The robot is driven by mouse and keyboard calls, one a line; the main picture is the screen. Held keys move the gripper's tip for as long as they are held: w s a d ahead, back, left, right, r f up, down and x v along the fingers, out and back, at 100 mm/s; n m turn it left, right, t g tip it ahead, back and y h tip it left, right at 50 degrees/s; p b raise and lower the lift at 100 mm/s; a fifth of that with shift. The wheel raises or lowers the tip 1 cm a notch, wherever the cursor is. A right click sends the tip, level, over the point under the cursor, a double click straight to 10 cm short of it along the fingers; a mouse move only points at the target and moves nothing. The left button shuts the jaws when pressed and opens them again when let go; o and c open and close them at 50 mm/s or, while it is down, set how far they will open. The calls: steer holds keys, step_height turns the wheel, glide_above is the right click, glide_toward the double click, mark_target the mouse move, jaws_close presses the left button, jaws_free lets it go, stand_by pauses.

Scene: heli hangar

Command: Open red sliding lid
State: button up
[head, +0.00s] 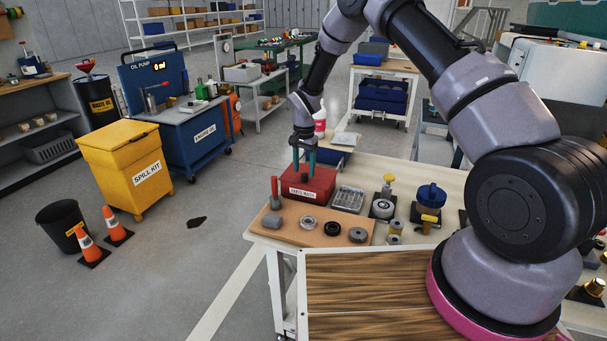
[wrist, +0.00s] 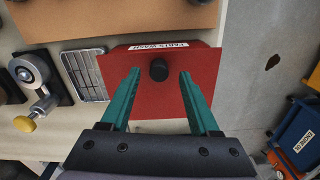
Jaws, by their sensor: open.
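The red lid (wrist: 158,98) covers a red box labelled "PARTS WASH" (head: 303,187) at the left end of the workbench. A round black knob (wrist: 159,70) stands up from the lid. My gripper (wrist: 155,80) points down over the lid with its two green fingers apart, one on each side of the knob and not touching it. In the head view my gripper (head: 303,165) is just above the box, and the knob is hard to make out between the fingers. The lid appears shut, with no box interior in sight.
A brown board (head: 318,229) with round parts lies in front of the box. A metal grid tray (head: 348,199) and a yellow-knobbed fixture (head: 383,199) stand to its right. A white bottle with a red cap (head: 320,122) is behind. Open floor lies to the left.

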steer(key=shift+f, duration=1.25)
jaws_close()
stand_by(0.5)
